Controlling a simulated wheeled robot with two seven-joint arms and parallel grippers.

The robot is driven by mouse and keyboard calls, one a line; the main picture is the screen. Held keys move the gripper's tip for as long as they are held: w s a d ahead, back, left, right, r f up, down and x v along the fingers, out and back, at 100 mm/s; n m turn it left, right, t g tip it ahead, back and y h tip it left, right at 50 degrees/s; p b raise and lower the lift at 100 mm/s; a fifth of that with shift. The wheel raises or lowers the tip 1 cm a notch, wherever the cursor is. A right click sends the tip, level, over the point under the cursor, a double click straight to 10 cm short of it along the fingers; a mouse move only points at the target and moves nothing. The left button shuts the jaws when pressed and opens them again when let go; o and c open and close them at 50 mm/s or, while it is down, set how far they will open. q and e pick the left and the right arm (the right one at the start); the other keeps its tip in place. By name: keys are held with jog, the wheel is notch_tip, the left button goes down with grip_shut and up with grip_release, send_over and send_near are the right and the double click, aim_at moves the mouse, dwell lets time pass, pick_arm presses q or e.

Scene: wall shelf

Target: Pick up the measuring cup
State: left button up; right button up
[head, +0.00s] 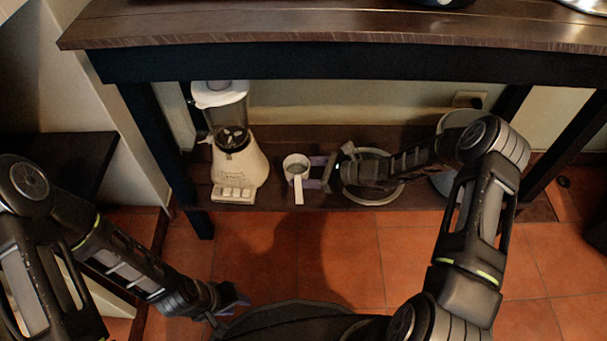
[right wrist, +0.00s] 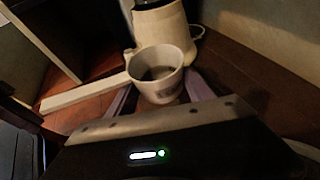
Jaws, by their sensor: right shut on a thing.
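The measuring cup (head: 296,163) is a small white cup on the lower shelf, upright, with a long flat white handle pointing toward the front. In the right wrist view the cup (right wrist: 157,78) sits between the fingers, its handle (right wrist: 85,95) reaching to the left. My right gripper (head: 312,172) comes from the right and is shut on the cup, a finger on each side of its body. Whether the cup's base touches the shelf is hidden. My left gripper (head: 229,309) is low, in front of the shelf, empty, with its fingers apart.
A white blender (head: 239,168) stands just left of the cup on the lower shelf (head: 330,137). A round metal-rimmed pan (head: 372,198) lies to the right, under my right forearm. The wooden top (head: 330,28) overhangs the shelf. The tiled floor in front is open.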

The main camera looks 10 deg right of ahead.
jog(key=shift+r, duration=0.45)
dwell(0.8)
